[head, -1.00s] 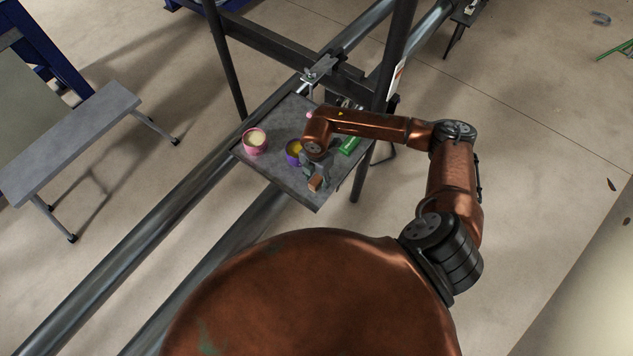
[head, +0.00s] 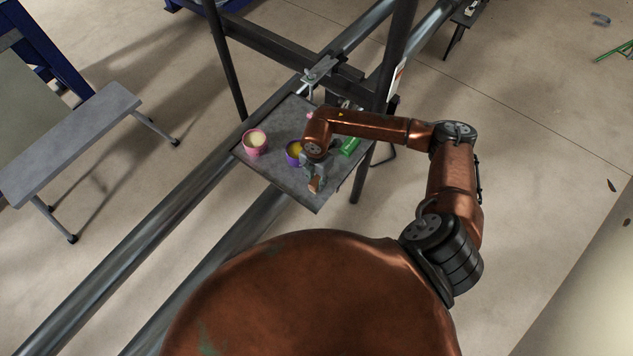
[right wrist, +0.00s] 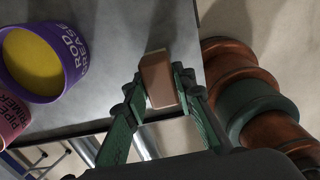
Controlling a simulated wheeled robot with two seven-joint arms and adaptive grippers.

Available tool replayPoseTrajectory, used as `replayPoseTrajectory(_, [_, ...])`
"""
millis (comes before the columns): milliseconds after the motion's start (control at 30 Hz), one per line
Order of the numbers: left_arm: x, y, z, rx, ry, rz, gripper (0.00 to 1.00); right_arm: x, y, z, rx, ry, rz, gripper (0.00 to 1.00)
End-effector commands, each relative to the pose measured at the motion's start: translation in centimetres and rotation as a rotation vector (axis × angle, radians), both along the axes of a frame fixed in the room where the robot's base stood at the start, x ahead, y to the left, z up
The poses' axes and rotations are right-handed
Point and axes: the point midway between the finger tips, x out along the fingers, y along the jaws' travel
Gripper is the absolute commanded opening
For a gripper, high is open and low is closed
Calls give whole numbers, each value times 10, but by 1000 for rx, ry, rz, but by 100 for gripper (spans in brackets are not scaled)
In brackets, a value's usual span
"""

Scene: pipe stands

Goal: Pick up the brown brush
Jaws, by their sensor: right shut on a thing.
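The brown brush (right wrist: 158,80) is between the fingers of my right gripper in the right wrist view. Its brown block end points up in that view, over the grey tray. In the head view the brush (head: 315,186) is a small brown piece near the tray's front corner. My right gripper (head: 314,178) is shut on it, and it also shows in the right wrist view (right wrist: 160,92) with green fingers on both sides. I cannot tell whether the brush touches the tray. My left gripper is not in view.
The grey tray (head: 270,172) holds a pink tub (head: 255,142), a purple tub (head: 294,153) labelled rod grease, and a green item (head: 350,145). A grey bench (head: 75,140) is at left.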

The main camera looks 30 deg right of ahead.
Motion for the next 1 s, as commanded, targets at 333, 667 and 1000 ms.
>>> replayPoseTrajectory(333, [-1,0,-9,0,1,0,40,2,-1,28,-1,-5,1,0])
replayPoseTrajectory(667, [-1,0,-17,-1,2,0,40,-42,40,95,2,-4,9,0])
replayPoseTrajectory(1000, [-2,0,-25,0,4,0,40,-92,86,123,2,-1,4,0])
